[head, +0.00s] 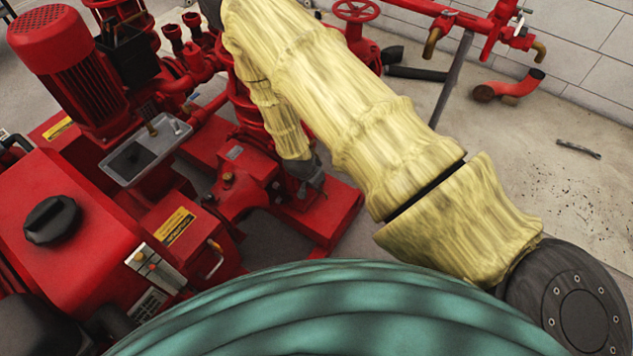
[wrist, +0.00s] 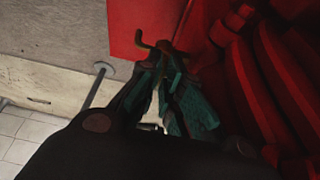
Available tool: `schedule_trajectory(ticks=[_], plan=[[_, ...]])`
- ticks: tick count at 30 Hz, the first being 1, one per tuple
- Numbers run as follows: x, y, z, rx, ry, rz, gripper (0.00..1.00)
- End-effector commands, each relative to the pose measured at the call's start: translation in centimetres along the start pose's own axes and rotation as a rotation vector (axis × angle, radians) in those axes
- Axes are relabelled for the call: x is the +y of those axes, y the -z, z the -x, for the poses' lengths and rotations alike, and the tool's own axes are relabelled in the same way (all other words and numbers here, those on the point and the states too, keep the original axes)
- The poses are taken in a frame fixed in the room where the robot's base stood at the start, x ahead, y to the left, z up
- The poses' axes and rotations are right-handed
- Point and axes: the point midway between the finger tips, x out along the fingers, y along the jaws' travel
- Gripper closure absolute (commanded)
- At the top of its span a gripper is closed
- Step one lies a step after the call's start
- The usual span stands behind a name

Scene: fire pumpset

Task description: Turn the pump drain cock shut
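In the wrist view a small brass cock (wrist: 160,44), which looks like the pump drain cock, shows at the fingertips, against red metal. A curved brass end sticks out to the left of the fingers, and a thin brass strip shows between them. My gripper (wrist: 165,62) has its two dark green fingers on either side of the brass, very close to it. I cannot tell whether they press on it. In the head view my gripper (head: 309,180) is low beside the red pump casing (head: 245,180), under my sleeved arm. The cock cannot be made out there.
A red engine set with a tank cap (head: 52,220) and a motor (head: 60,45) stands at the left. Red pipework with a handwheel (head: 358,10) is at the back. A loose red elbow (head: 508,86) lies on the floor. Open floor is at the right.

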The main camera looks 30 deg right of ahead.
Motion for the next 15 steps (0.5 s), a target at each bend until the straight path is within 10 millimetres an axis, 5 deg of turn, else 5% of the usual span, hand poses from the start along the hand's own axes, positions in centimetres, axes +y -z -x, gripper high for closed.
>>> schedule_trajectory(ticks=[3, 15], plan=[[-0.03, 0.09, 0.01, 0.001, 0.001, 0.0, 0.72], [-0.04, -0.15, -0.03, -0.003, 0.008, 0.02, 0.72]])
